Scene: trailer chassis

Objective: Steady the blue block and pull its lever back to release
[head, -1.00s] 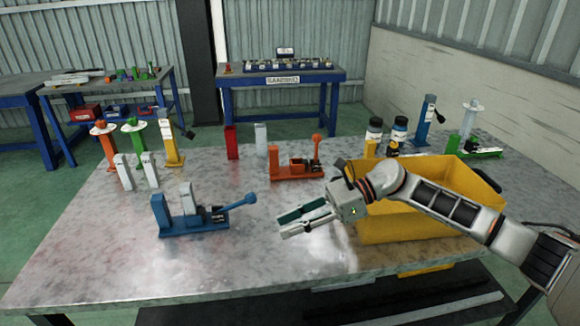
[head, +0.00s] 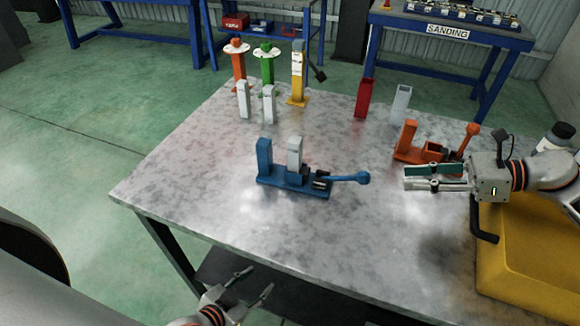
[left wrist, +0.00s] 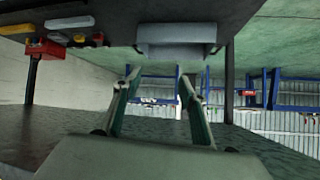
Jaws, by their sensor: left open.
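The blue block (head: 292,184) stands on the metal table, with a blue post at its left end and a pale grey upright piece (head: 295,152) in the middle. Its lever (head: 345,178) points right, nearly level, ending in a blue knob. My left gripper (head: 258,281) is open and empty, low at the table's front edge, apart from the block. Its spread fingers (left wrist: 158,78) show in the left wrist view, where the block does not appear. My right gripper (head: 405,178) is open and empty, pointing left, just right of the knob with a gap between them.
An orange lever fixture (head: 430,150) stands behind my right gripper. A yellow bin (head: 535,265) is at the right. Red (head: 363,98) and grey (head: 400,103) upright pieces and several coloured posts (head: 268,68) stand at the back. Bare table (head: 200,180) lies left of the block.

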